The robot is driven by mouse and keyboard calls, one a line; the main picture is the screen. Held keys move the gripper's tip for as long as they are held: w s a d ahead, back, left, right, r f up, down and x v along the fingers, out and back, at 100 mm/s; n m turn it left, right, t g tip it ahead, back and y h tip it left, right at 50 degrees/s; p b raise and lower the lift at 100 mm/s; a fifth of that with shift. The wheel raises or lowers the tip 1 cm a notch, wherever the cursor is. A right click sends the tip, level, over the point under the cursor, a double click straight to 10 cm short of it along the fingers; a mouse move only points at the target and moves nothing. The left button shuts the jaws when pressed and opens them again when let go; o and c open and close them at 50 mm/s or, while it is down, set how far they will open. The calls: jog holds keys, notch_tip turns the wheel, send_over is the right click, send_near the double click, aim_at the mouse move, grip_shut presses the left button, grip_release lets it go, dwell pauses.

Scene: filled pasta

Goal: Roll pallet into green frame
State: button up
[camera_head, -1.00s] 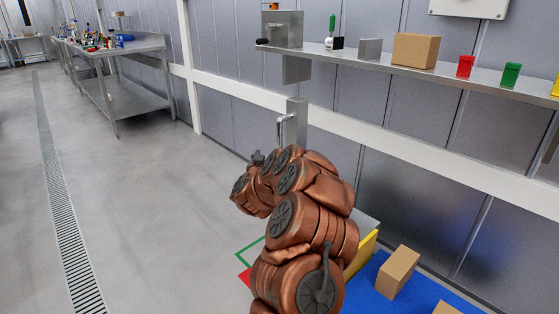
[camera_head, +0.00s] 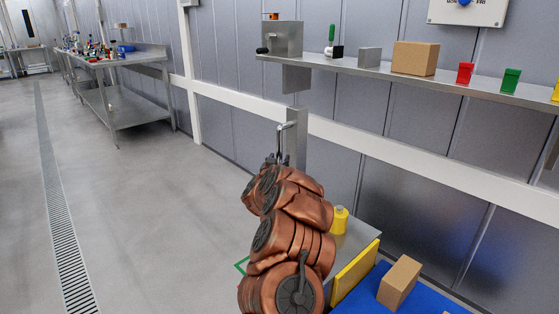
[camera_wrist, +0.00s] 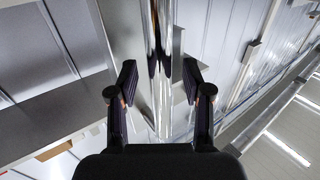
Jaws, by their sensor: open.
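The pallet (camera_head: 352,240) is a low grey platform at lower right, partly hidden behind my arm. A grey post (camera_head: 294,138) with a metal handle (camera_head: 281,140) rises behind my arm, apparently from the pallet; its base is hidden. A corner of the green frame (camera_head: 241,265) shows on the floor left of my arm; the rest is hidden. My gripper (camera_head: 274,160) is close to the handle. In the wrist view my gripper (camera_wrist: 159,84) is open, with a shiny bar (camera_wrist: 162,50) showing between its fingers. I cannot tell whether they touch.
A yellow object (camera_head: 339,222) stands on the pallet. A wall shelf (camera_head: 440,80) holds small items. Floor (camera_head: 160,220) at left is clear.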

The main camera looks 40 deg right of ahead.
jog(key=shift+w+d, duration=0.3)
jog(key=shift+d, duration=0.25)
grip_shut()
dwell(0.5)
